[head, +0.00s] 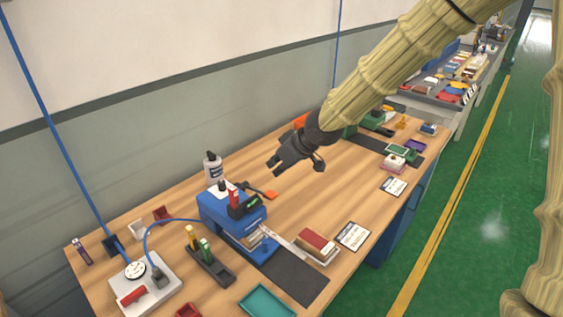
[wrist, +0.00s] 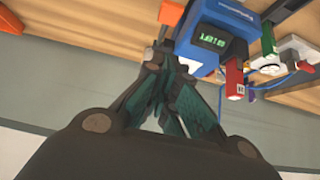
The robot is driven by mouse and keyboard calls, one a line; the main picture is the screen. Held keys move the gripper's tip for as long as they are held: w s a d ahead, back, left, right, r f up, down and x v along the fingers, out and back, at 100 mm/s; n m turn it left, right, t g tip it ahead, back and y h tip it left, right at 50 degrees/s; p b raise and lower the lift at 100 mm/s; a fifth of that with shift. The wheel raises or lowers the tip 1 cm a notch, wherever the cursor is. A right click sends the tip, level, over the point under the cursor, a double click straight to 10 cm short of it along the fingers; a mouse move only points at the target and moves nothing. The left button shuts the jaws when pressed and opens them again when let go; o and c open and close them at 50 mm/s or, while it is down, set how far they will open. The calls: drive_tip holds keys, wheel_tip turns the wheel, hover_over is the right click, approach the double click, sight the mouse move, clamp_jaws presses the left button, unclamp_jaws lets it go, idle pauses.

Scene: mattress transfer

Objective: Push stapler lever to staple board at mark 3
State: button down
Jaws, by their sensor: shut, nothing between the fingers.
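A blue stapler machine (head: 222,212) stands on the wooden workbench. A red part, which looks like its lever (head: 233,197), sticks up on top beside a dark display box. In the wrist view the blue body (wrist: 232,14) shows its green-lit display (wrist: 211,41), and a red block (wrist: 235,82) hangs beside it. A pale strip (head: 283,242), perhaps the board, extends from the stapler's right side; no mark is readable. My gripper (head: 272,168) is shut and empty, above the bench behind and to the right of the stapler, apart from it.
A white bottle (head: 213,168) stands behind the stapler. A dark holder (head: 214,266) and a gauge unit (head: 150,288) are left of it. Bare wood is under my gripper.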

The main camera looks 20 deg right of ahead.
drive_tip(key=p, duration=0.1)
hover_over(269, 193)
wheel_tip(269, 193, down, 6)
drive_tip(key=shift+f, duration=0.1)
drive_tip(key=shift+s+d+f, duration=0.1)
drive_tip(key=shift+s+f, duration=0.05)
drive_tip(key=shift+f, duration=1)
